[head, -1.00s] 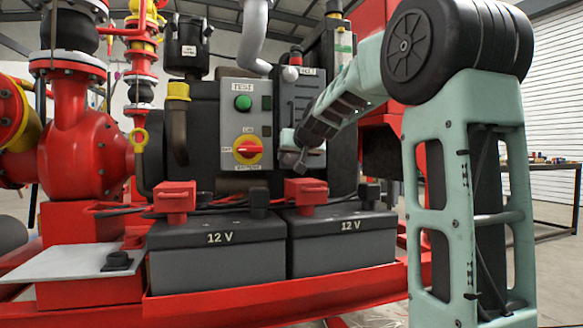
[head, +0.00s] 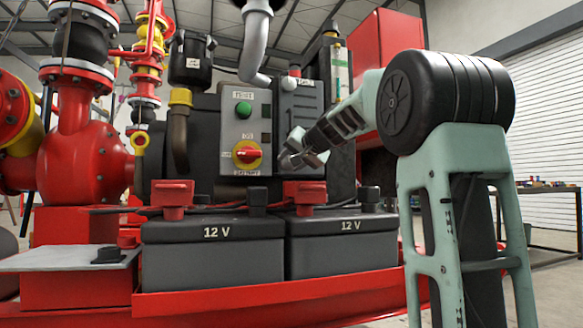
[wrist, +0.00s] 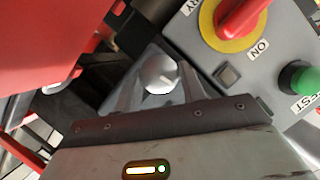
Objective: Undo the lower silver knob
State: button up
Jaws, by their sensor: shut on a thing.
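The lower silver knob (wrist: 158,74) shows in the wrist view as a rounded pale metal ball on the grey box. My gripper (wrist: 157,88) has one finger on each side of it and is shut on it. In the head view my gripper (head: 288,157) reaches in from the right at the bottom of the dark grey box (head: 300,105) and hides the lower knob. An upper silver knob (head: 294,70) shows at the top of that box, clear of my gripper.
Left of the box is a grey panel with a green button (head: 244,110) and a red rotary switch on a yellow disc (head: 247,153). Two 12 V batteries (head: 214,255) with red terminal covers and cables stand below my gripper. Red pipework (head: 85,165) fills the left.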

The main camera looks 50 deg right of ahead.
dwell(0.4)
jog(key=o, duration=1)
jog(key=shift+c, duration=0.2)
jog(key=shift+s, duration=0.15)
jog(key=b+v, duration=0.2)
jog(key=v, duration=1.5)
jog(key=shift+s, duration=0.15)
